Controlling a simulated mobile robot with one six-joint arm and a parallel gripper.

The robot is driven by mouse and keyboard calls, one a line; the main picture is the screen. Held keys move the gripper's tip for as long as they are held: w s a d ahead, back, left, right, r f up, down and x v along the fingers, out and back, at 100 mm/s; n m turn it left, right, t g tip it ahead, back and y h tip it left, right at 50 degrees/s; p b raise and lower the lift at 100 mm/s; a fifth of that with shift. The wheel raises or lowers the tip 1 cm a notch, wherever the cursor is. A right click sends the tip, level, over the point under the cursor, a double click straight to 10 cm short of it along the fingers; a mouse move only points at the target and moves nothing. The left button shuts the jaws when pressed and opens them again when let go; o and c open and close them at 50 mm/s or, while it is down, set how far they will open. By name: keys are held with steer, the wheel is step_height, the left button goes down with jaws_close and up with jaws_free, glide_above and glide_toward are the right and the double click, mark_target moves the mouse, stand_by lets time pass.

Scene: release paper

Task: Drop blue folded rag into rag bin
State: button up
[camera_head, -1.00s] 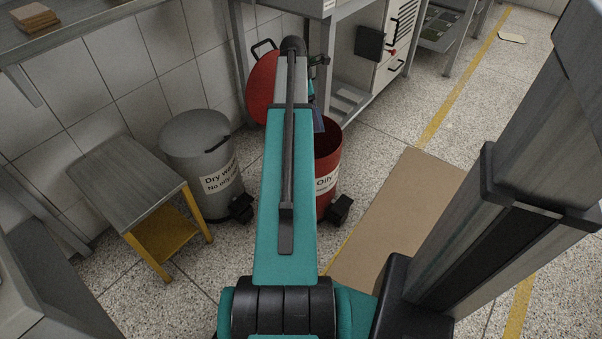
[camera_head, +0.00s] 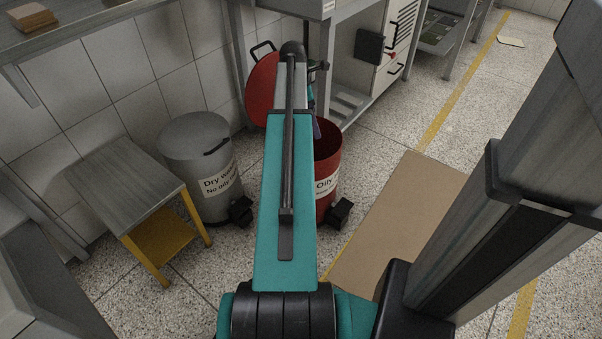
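The red bin (camera_head: 328,172) with a label reading "Oily" stands on the floor behind my arm. Its red lid (camera_head: 261,88) is up, and its mouth is partly covered by my teal arm. My arm reaches over the bin. A little of my wrist shows past the arm's right edge, but the fingers of my gripper are hidden. A narrow blue sliver (camera_head: 317,129) shows at the arm's edge by the bin mouth. It may be the blue folded rag; most of it is hidden, and I cannot tell whether it is held.
A grey bin (camera_head: 197,160) labelled "Dry W..." stands left of the red bin, its lid down. A small table (camera_head: 122,178) with a yellow lower shelf is farther left. A brown mat (camera_head: 400,222) lies right of the red bin. A workbench (camera_head: 350,20) stands behind.

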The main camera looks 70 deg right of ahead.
steer(key=shift+r, duration=0.1)
steer(key=p+v, duration=0.4)
steer(key=v, duration=0.9)
steer(key=shift+r, duration=0.25)
steer(key=shift+a, duration=0.1)
stand_by(0.4)
